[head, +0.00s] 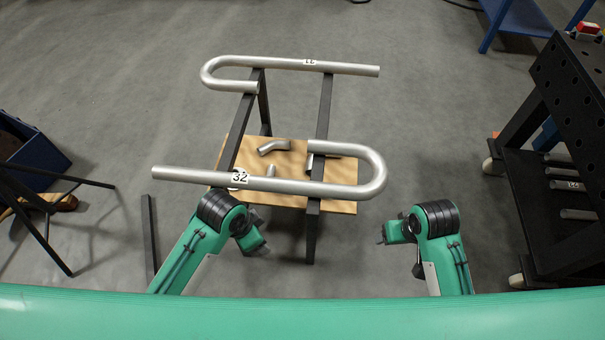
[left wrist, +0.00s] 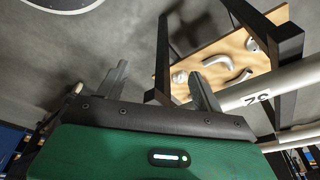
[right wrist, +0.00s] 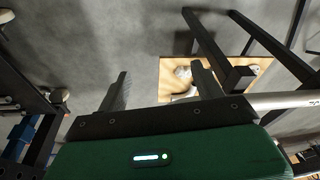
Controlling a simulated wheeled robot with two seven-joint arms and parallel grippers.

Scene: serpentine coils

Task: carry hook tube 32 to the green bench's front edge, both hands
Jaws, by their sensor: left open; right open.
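Hook tube 32 (head: 265,184) is a silver J-shaped tube lying across the front of two dark rails, its bend to the right. Its label (head: 239,177) is near the left rail. It also shows at the right of the left wrist view (left wrist: 290,83); a pale tube length at the right of the right wrist view (right wrist: 285,100) is probably the same tube. My left gripper (head: 258,240) is open and empty, just in front of the tube near the left rail. My right gripper (head: 391,245) is open and empty, right of and in front of the bend. I cannot identify the green bench.
A second hook tube (head: 330,67) lies across the rails' far end. Under the rails is a wooden board (head: 288,150) with short bent pieces. A dark perforated cart (head: 575,75) stands right, a blue bin (head: 35,155) left. Floor between stand and cart is clear.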

